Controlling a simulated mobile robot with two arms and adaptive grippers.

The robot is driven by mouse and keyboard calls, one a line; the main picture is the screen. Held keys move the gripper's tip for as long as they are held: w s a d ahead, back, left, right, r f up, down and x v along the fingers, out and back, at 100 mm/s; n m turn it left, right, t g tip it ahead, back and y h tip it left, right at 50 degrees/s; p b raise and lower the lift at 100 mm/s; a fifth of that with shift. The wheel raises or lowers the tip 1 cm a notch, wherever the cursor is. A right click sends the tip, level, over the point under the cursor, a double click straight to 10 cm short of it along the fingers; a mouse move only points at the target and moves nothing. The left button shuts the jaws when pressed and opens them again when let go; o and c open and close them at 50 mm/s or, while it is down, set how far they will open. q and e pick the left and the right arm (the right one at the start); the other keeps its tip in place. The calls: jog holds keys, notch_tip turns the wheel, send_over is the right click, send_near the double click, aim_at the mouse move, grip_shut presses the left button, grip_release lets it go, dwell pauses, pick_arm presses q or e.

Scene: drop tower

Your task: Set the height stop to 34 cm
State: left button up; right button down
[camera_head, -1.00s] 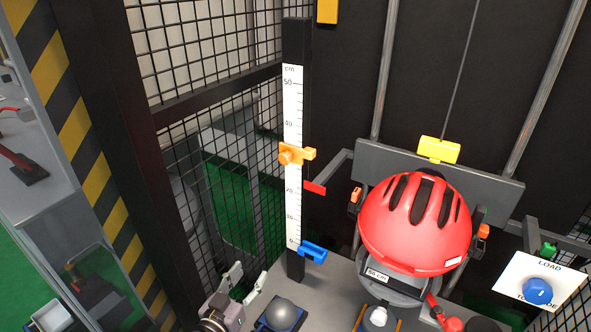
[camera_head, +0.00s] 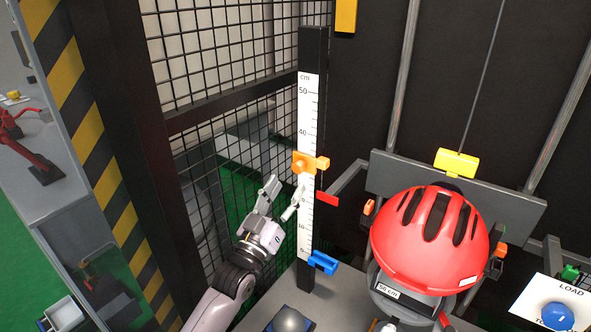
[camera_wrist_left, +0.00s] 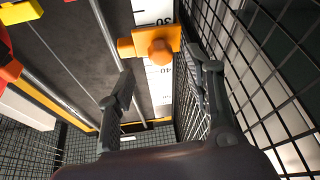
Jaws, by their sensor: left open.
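The orange height stop (camera_head: 304,163), a clamp with a round knob, sits on the white cm scale (camera_head: 308,100) of a black upright post. It covers the scale below the 40 mark, around 30. In the left wrist view the stop (camera_wrist_left: 158,48) lies between the printed 30 and 40. My left gripper (camera_head: 282,198) is open and empty, just below and left of the stop, apart from it. In the left wrist view its fingers (camera_wrist_left: 163,82) are spread, with the knob ahead between them. My right gripper is not in view.
A blue clamp (camera_head: 322,263) sits near the scale's zero. A red marker (camera_head: 327,199) is right of the post. A red helmet (camera_head: 430,240) stands to the right, under a yellow block (camera_head: 456,163). Wire mesh (camera_head: 205,60) is close on the left. A blue knob (camera_head: 556,317) is at lower right.

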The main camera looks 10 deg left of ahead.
aim_at(297, 171)
pick_arm(q)
jog(key=x, duration=0.5)
jog(key=shift+w+d+r, duration=0.1)
jog(key=shift+w, duration=0.2)
jog(key=shift+c, duration=0.4)
grip_shut()
